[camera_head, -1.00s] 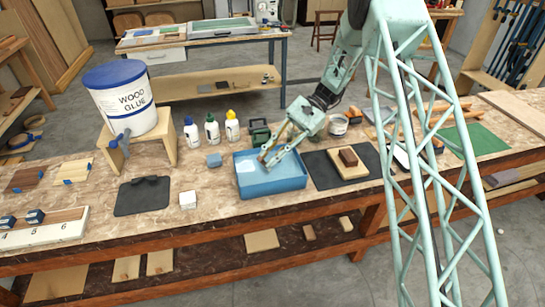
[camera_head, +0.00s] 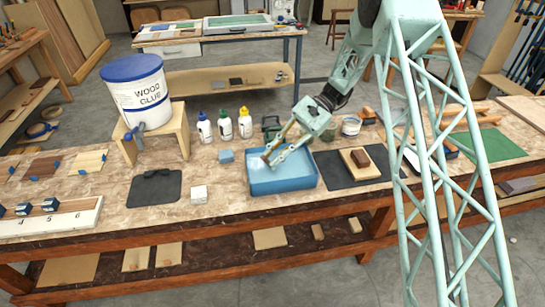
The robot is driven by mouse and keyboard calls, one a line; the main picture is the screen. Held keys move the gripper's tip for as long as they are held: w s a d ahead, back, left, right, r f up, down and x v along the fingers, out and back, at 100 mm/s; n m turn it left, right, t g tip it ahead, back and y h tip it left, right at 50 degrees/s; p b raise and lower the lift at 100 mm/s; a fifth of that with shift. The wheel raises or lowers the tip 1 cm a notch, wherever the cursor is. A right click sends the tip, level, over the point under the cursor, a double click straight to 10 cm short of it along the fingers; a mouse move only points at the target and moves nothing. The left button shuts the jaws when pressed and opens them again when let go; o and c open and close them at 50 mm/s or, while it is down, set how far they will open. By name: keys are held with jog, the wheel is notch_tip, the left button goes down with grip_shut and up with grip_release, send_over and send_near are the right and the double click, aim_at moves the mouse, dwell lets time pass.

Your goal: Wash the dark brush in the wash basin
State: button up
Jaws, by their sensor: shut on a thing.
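The wash basin (camera_head: 283,184) is a blue rectangular tray with pale blue water inside, near the middle of the bench. My gripper (camera_head: 272,159) reaches down over it from the upper right, with its fingers tilted to the left. It is shut on the dark brush (camera_head: 288,130), whose brown handle shows along the fingers. The brush's lower end is at the fingertips, low over the left part of the basin. Whether the bristles touch the water is too small to tell.
Several bottles (camera_head: 225,125) stand behind. A black mat (camera_head: 338,179) with wood pieces lies right.

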jog(key=shift+d, duration=0.1)
jog(key=shift+w+d+p, duration=0.15)
jog(key=shift+w+d, duration=0.1)
jog(key=shift+d, duration=0.65)
jog(key=shift+w+d+p, duration=0.1)
jog(key=shift+w+d, duration=0.1)
jog(key=shift+d, duration=0.75)
jog(key=shift+w+d+p, duration=0.15)
jog(key=shift+w+d, duration=0.1)
jog(key=shift+d, duration=0.65)
jog(key=shift+r, duration=0.1)
notch_tip(320, 180, up, 6)
jog(key=a+p, duration=0.2)
jog(key=p, duration=0.1)
jog(key=shift+s+a+r, duration=0.15)
jog(key=shift+s+a, duration=0.25)
dwell(0.7)
jog(key=shift+r+p, duration=1.25)
jog(key=shift+r, duration=1.2)
